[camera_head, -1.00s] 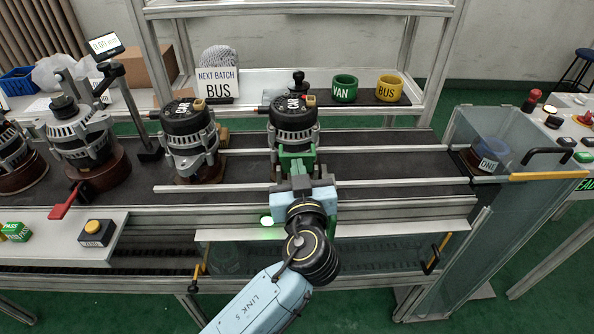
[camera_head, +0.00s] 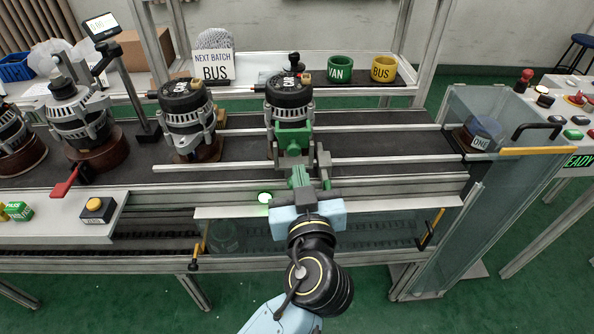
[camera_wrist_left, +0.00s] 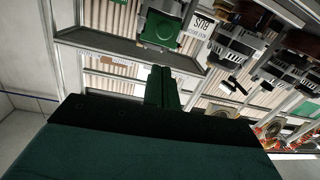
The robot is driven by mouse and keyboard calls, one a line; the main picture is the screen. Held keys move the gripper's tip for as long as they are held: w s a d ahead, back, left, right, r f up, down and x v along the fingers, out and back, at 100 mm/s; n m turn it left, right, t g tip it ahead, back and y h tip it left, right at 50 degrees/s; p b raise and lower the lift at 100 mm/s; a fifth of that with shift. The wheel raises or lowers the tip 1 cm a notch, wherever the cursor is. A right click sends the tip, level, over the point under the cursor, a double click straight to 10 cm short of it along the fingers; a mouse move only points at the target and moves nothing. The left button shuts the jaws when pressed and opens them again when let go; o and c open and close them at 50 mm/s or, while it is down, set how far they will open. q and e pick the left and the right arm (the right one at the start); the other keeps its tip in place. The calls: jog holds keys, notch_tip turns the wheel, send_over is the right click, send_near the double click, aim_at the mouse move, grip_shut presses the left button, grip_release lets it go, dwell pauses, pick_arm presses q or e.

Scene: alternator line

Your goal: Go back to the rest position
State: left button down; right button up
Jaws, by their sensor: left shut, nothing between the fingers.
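My left gripper (camera_head: 299,174) is in front of the conveyor's near rail, below the middle alternator in the picture. Its green fingers are shut with nothing between them. They also show in the left wrist view (camera_wrist_left: 164,88), pointing at a green part. In the head view, a green block (camera_head: 293,138) sits on the front of the black-topped alternator (camera_head: 290,103), and the fingers appear apart from it. My right gripper is not in view.
Another alternator (camera_head: 187,115) stands to the left on the conveyor (camera_head: 380,148). A clear guard box (camera_head: 455,125) with a yellow-edged bar stands at the right. Green VAN (camera_head: 340,70) and yellow BUS (camera_head: 383,69) cups sit on the shelf behind. Green floor lies in front.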

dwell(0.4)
pick_arm(q)
jog(key=s+a+f+g+y, duration=0.1)
jog(key=s+a+f+g, duration=0.3)
jog(key=a+f, duration=0.4)
jog(key=s+a+f+g+y, duration=0.1)
jog(key=s+a+f+g, duration=0.35)
jog(key=a+f, duration=0.35)
jog(key=s+a+f+m+g+h, duration=0.25)
jog(key=s+a+g, duration=0.35)
jog(key=s+a, duration=0.6)
jog(key=s+f+m, duration=0.1)
jog(key=s+f, duration=0.1)
jog(key=f, duration=1.1)
jog(key=s+f, duration=0.2)
jog(key=f, duration=1.1)
jog(key=s+a+f+g, duration=0.1)
jog(key=s+a+f, duration=0.2)
jog(key=s+f, duration=0.3)
jog(key=s+a+f+g, duration=0.1)
jog(key=s+a+f, duration=0.3)
jog(key=s+f, duration=0.3)
jog(key=shift+s+m+y, duration=0.35)
jog(key=shift+s+m, duration=0.1)
jog(key=shift+s, duration=0.65)
